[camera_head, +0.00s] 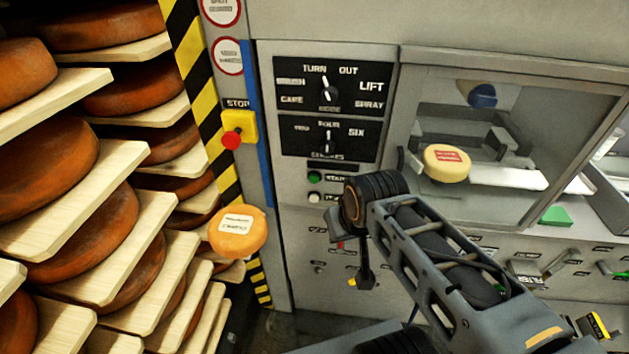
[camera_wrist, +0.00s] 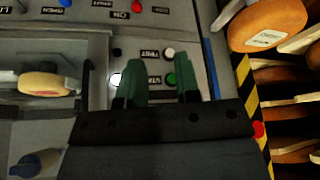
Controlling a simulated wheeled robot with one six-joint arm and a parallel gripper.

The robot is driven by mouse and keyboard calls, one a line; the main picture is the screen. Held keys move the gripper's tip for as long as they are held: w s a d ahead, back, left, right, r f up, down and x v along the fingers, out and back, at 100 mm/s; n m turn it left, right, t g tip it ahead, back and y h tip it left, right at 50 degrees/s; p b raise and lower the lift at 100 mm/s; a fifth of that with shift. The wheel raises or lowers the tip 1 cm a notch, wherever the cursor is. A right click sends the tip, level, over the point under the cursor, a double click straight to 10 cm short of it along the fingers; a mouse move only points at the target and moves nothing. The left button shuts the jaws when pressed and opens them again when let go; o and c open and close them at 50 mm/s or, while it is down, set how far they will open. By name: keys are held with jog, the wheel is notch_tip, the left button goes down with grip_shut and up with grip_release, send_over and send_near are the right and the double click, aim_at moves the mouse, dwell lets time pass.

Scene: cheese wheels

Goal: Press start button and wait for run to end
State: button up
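The green start button (camera_head: 314,177) is on the grey machine panel, beside a label that reads START in part. In the wrist view, which looks upside down, the green button (camera_wrist: 171,79) shows between the fingers, nearer the right one. My gripper (camera_wrist: 160,63) is open and empty, its two dark green fingers pointing at the panel. Whether a fingertip touches the panel cannot be told. A white button (camera_head: 314,197) sits just below the green one. A pale round lamp or button (camera_wrist: 116,79) shows left of the fingers.
A red stop button (camera_head: 232,139) on a yellow box (camera_head: 245,125) is left of the dials (camera_head: 328,93). Racks of cheese wheels (camera_head: 95,235) fill the left. A labelled cheese (camera_head: 447,163) is inside the machine's window. Levers (camera_head: 540,270) stand out lower right.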

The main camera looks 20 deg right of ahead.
grip_shut()
dwell(1.2)
